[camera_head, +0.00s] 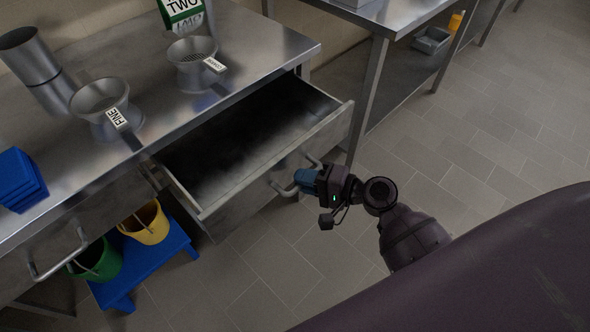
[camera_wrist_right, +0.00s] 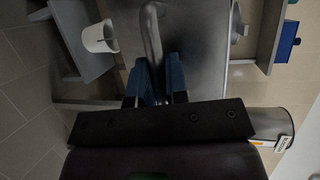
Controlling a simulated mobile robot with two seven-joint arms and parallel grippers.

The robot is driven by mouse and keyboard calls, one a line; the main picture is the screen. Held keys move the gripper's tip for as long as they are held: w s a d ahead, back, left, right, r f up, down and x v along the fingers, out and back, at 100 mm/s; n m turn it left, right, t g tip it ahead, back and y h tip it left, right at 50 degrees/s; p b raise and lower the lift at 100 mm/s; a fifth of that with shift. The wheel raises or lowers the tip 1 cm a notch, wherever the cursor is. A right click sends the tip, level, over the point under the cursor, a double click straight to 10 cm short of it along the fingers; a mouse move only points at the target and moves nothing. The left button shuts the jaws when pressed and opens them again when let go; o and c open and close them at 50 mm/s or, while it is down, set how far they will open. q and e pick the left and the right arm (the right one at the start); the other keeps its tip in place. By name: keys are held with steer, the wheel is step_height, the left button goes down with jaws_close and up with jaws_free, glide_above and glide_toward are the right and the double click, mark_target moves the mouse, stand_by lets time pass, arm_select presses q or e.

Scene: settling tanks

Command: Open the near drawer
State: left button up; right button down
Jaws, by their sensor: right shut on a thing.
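The near drawer (camera_head: 270,158) under the steel table stands pulled out, and its dark inside looks empty in the head view. My right gripper (camera_head: 297,183) is at the drawer's front, shut on its bar handle (camera_head: 284,188). In the right wrist view the handle (camera_wrist_right: 152,35) runs between the blue fingers of the right gripper (camera_wrist_right: 154,80). The fingers hide part of the handle. My left gripper is not in view.
On the table (camera_head: 240,30) stand funnels marked FINE (camera_head: 98,98) and another (camera_head: 190,52). A blue block (camera_head: 20,178) lies at the left. Below are a yellow bucket (camera_head: 148,222), a green bucket (camera_head: 98,262) and a blue stool (camera_head: 170,248). Floor to the right is clear.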

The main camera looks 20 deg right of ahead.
steer(key=s+d, duration=0.4)
steer(key=s, duration=0.6)
steer(key=shift+s, duration=0.3)
steer(key=c, duration=1.1)
jaws_free()
steer(key=shift+c, duration=0.2)
steer(key=v, duration=1)
steer(key=shift+s+d+r, duration=0.2)
steer(key=shift+s, duration=0.1)
